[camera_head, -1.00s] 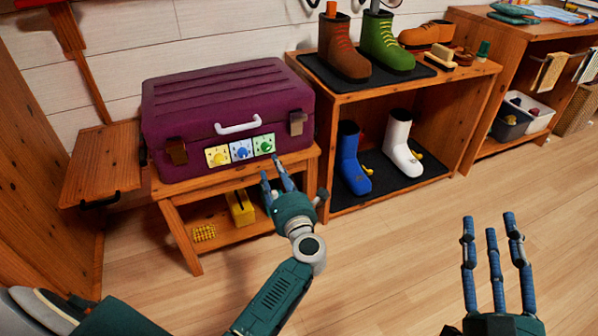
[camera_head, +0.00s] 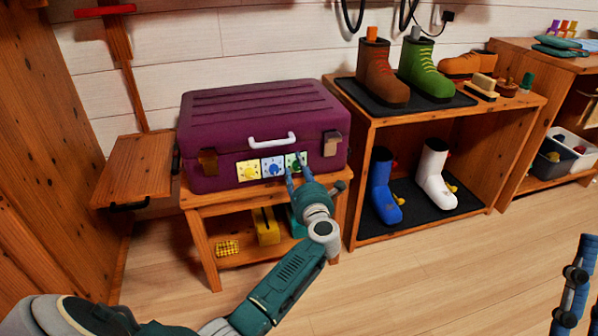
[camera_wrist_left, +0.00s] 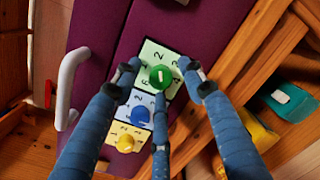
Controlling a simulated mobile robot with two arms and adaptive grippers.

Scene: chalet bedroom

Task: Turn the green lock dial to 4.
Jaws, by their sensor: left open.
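The purple suitcase (camera_head: 262,112) lies on a low wooden bench (camera_head: 203,240), with yellow, blue and green dials along its front. The green dial (camera_head: 296,164) is the rightmost, on a pale numbered plate; it also shows in the left wrist view (camera_wrist_left: 160,77) with a white mark on it. I cannot tell which number the mark points to. My left gripper (camera_head: 296,172) is open at the green dial, its fingers spread around it in the left wrist view (camera_wrist_left: 162,82); contact is unclear. My right gripper (camera_head: 576,285) is partly cut off at the right edge, its visible fingers extended.
The blue dial (camera_head: 273,167) and yellow dial (camera_head: 249,171) sit close by to the left. The white suitcase handle (camera_head: 272,140) is above them. A shoe rack (camera_head: 361,190) with boots stands to the right. Floor in front is clear.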

